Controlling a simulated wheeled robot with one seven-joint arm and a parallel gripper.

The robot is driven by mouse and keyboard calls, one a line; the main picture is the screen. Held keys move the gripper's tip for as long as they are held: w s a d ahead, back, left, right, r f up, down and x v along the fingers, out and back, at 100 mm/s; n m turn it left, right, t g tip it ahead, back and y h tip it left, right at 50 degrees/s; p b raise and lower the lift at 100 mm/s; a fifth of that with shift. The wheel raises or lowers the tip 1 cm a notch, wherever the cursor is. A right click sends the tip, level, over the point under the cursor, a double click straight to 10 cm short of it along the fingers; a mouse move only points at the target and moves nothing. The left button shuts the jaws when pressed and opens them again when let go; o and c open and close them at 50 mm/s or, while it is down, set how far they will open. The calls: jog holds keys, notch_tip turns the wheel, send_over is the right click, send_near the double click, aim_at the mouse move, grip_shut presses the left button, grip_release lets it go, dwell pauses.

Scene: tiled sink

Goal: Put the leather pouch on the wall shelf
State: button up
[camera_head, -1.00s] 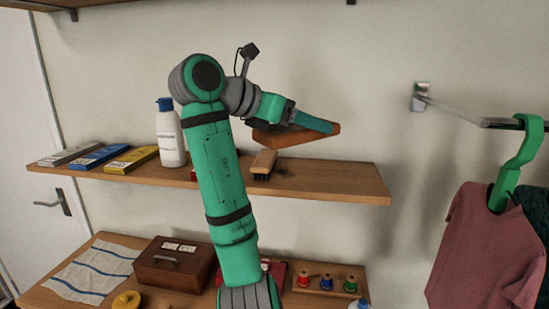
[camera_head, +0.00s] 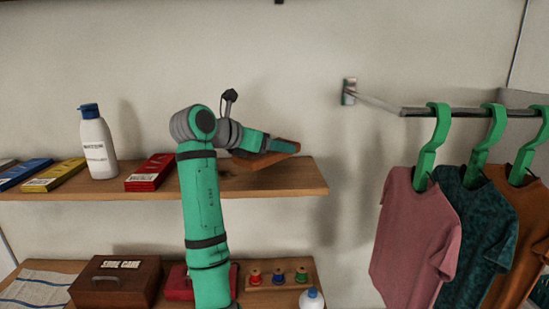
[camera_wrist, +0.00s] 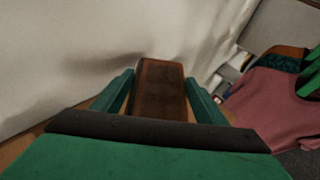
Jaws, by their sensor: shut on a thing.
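The brown leather pouch (camera_head: 262,160) is held in my gripper (camera_head: 284,146), over the right part of the wooden wall shelf (camera_head: 285,184) in the head view. I cannot tell whether the pouch touches the shelf. In the wrist view the pouch (camera_wrist: 158,88) lies between the two green fingers of my gripper (camera_wrist: 160,92), which are shut on it. My arm and the pouch cover part of the shelf's right half.
A white bottle (camera_head: 95,145), a red box (camera_head: 150,172) and a yellow box (camera_head: 54,175) stand or lie on the shelf's left half. A clothes rail (camera_head: 430,112) with hanging shirts is to the right. The lower shelf holds a brown box (camera_head: 115,283) and thread spools (camera_head: 277,277).

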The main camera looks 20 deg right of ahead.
jog(key=shift+w+d+f, duration=0.1)
jog(key=shift+d+f, duration=0.1)
jog(key=shift+f, duration=0.05)
jog(key=shift+w+d+f, duration=0.1)
jog(key=shift+d+f, duration=0.05)
jog(key=shift+f, duration=1.55)
jog(key=shift+w, duration=0.1)
jog(key=o, duration=1)
jog(key=shift+f, duration=0.2)
jog(key=o, duration=0.3)
jog(key=shift+o, duration=0.2)
jog(key=shift+s, duration=0.2)
